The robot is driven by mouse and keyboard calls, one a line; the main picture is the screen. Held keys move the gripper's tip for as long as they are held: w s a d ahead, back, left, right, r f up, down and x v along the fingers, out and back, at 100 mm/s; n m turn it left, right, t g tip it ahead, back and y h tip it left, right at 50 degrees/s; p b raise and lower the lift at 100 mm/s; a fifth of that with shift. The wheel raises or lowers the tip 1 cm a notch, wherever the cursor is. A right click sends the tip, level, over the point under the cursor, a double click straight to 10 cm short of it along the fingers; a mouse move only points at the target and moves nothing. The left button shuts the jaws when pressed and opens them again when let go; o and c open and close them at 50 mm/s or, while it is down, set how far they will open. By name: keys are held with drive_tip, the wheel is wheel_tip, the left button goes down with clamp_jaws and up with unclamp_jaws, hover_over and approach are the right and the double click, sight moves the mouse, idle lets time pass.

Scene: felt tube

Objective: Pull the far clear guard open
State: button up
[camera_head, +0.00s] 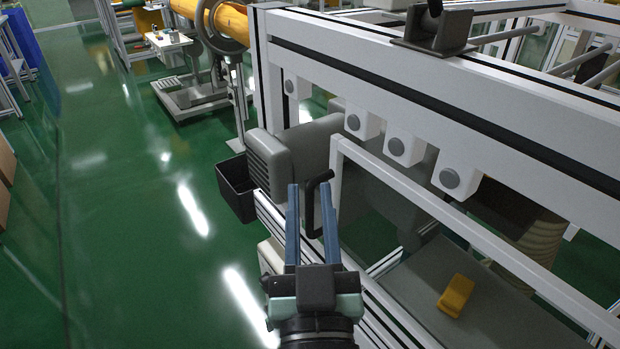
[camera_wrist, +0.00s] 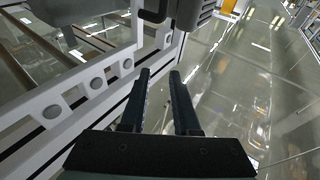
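The clear guard has a white frame (camera_head: 432,203), with its top bar running from the upper middle toward the lower right in the head view. The pane itself is hard to make out. A black bow handle (camera_head: 312,207) sits by the frame's left upright, and a dark handle also shows at the top of the wrist view (camera_wrist: 153,14). My gripper (camera_head: 310,188) has its two blue-grey fingers apart with nothing between them in the wrist view (camera_wrist: 160,73). In the head view the fingers overlap the handle; in the wrist view it lies ahead of the tips, apart from them.
A white beam (camera_head: 450,95) with several round-capped white blocks runs above the guard. A grey motor housing (camera_head: 292,155) and a black bin (camera_head: 236,188) stand just beyond my gripper. A yellow piece (camera_head: 455,295) lies inside the machine. Green floor at left is clear.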

sight(311, 212)
drive_tip(key=s+f+g+p, duration=0.3)
drive_tip(key=s+f, duration=0.1)
drive_tip(key=f, duration=0.5)
drive_tip(key=w, duration=1.2)
drive_tip(key=shift+w, duration=0.4)
clamp_jaws()
idle(0.5)
